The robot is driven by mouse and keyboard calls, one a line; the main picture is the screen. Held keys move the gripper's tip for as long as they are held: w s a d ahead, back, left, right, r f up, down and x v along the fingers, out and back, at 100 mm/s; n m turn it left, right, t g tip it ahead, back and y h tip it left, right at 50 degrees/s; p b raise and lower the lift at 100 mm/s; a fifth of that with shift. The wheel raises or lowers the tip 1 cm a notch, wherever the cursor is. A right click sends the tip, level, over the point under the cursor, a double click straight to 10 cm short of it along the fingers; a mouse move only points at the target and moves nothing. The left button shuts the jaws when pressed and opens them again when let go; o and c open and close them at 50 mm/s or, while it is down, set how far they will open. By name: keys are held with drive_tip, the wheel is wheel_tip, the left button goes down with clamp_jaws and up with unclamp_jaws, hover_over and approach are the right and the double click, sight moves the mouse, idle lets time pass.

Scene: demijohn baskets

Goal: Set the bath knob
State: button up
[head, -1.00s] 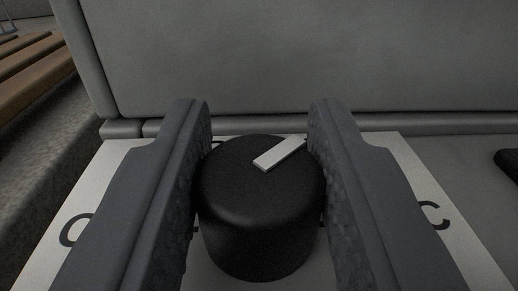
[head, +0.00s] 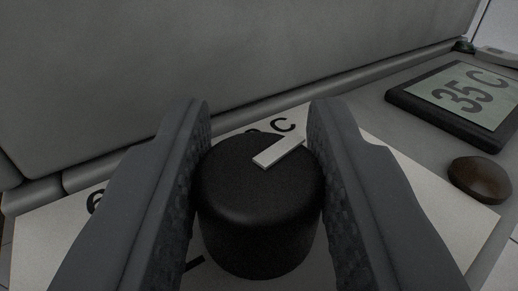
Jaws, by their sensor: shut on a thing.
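The bath knob (head: 258,215) is a black round knob with a white pointer bar (head: 278,152) on its top. It stands in the middle of the head view on a white label plate (head: 60,245). The pointer slants up to the right in the picture, near a printed letter "C". My gripper (head: 260,160) is shut on the knob, with one dark finger on each side. The fingers hide parts of the label's print. A display (head: 462,98) to the right reads "35 C".
A brown round button (head: 480,180) sits below the display at the right. A grey wall panel (head: 230,60) rises behind the knob. Small items, one greenish (head: 464,46), lie at the far upper right.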

drive_tip(key=shift+r+m+h, duration=0.2)
drive_tip(key=shift+m+h, duration=0.1)
drive_tip(key=shift+h, duration=0.2)
drive_tip(key=o, duration=0.9)
drive_tip(key=shift+f, duration=0.1)
drive_tip(key=shift+o, duration=0.2)
